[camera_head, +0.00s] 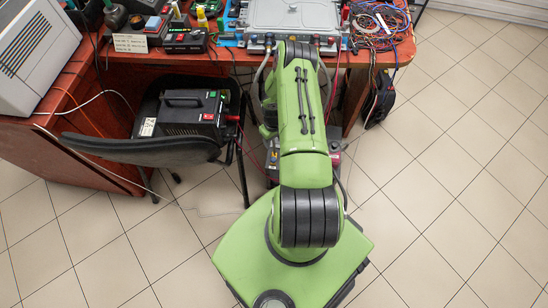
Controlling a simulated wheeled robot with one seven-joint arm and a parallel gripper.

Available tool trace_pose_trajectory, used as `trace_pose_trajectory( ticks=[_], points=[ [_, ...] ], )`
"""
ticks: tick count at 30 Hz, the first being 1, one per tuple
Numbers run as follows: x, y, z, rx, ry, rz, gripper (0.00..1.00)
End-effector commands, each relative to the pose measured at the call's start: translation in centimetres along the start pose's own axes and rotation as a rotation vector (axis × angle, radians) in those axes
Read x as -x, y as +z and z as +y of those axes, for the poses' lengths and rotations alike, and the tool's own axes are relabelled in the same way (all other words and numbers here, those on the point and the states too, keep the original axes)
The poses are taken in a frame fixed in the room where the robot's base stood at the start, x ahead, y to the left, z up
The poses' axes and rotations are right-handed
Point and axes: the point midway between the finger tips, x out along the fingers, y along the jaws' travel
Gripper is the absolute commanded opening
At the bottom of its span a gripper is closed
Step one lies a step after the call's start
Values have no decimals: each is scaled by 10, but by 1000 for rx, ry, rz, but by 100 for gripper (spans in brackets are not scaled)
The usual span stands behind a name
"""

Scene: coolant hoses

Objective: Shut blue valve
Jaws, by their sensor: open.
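My green arm reaches forward to the front edge of a grey metal unit (292,14) on the red-brown table. My gripper does not show; the arm's upper links cover that area. Small fittings sit along the unit's front edge, one at its left (269,40) and one at its right (331,41), too small to read. Light blue parts (229,41) show at the unit's left side. I cannot make out which piece is the blue valve or how its handle is turned. Grey hose-like curves (259,78) show beside the arm, partly hidden by it.
A tangle of coloured wires (380,22) lies at the table's right. A black power unit (190,112) and a dark chair (145,150) stand at the left, near my arm. A grey case (35,55) sits far left. The tiled floor (450,170) at the right is clear.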

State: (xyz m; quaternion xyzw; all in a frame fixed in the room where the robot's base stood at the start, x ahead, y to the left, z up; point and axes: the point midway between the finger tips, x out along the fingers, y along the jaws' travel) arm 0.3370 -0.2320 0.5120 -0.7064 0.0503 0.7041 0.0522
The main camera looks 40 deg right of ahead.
Motion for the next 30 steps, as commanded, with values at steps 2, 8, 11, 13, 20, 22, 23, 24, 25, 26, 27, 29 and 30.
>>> trace_pose_trajectory(
  ticks=[2,8,11,13,20,22,23,24,25,26,27,29,30],
  points=[
    [-7,0,-1,15,-1,-1,53],
    [-52,1,-1,10,-3,-1,53],
    [-78,1,-1,9,-2,-2,53],
    [-96,1,-1,9,-3,-1,53],
    [-145,0,-1,9,-2,-1,53],
    [-153,0,-1,10,-1,-1,53],
    [-155,0,-1,10,-1,-1,53],
    [-157,0,-1,9,-1,-1,53],
    [-158,0,-1,9,-1,-1,53],
    [-158,0,-1,9,-1,-1,53],
    [-158,0,-1,10,-1,-1,53],
    [-158,0,-1,10,-1,-1,53],
    [-158,0,-1,10,-1,-1,53]
  ],
)
